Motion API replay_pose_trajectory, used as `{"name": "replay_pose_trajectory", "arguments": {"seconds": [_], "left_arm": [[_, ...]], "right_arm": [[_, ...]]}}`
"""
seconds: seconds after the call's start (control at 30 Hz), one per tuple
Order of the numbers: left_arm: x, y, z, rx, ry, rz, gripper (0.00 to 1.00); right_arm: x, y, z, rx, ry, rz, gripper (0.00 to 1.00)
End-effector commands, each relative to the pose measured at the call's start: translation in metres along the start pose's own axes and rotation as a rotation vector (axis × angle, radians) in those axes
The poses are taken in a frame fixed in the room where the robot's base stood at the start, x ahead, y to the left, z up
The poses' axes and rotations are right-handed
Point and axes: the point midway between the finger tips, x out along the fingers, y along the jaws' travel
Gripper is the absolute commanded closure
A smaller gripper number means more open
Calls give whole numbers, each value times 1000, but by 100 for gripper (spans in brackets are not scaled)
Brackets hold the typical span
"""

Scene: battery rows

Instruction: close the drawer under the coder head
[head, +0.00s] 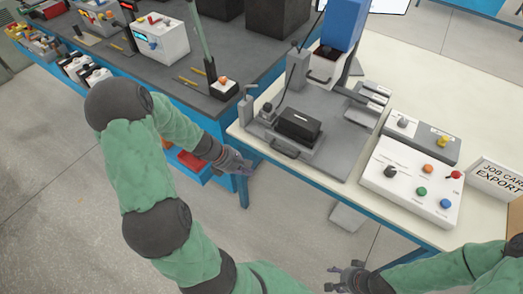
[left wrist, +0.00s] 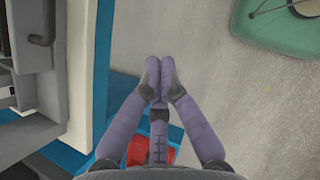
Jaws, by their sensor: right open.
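The blue coder head (head: 343,22) stands at the back of the grey fixture on the cream bench. Under it a light drawer (head: 321,68) with a dark bow handle juts forward, its inside partly visible, so it looks open. My left gripper (head: 246,164) is low at the bench's front left edge, apart from the drawer. In the left wrist view its fingertips (left wrist: 158,78) are together with nothing seen between them. My right gripper (head: 340,278) is open and empty in front of the bench at the bottom of the head view.
A black block (head: 299,124) sits on the grey fixture plate (head: 340,150), which has a front handle (head: 284,150). A control box (head: 408,190) with coloured knobs is to the right. A dark bench (head: 200,100) stands to the left.

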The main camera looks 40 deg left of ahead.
Motion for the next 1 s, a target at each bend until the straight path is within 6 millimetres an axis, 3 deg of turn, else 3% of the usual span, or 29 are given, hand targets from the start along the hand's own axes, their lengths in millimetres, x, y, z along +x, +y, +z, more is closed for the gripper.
{"name": "replay_pose_trajectory", "arguments": {"seconds": [0.03, 0.2, 0.4, 0.57, 1.0], "left_arm": [[-16, 13, -4, -78, -30, 53, 100], [-62, 40, -2, -268, -137, 166, 100], [-86, 53, 2, -349, -197, 218, 100], [-75, 56, 4, -352, -202, 218, 100], [3, 74, 15, -347, -200, 215, 100]], "right_arm": [[6, 2, 0, 0, 0, 0, 48], [13, 5, 0, 0, 0, 0, 48], [16, 6, -1, 0, 0, 0, 48], [21, 8, -1, 0, 0, 0, 48], [53, 19, -2, 0, 0, 0, 48]]}}
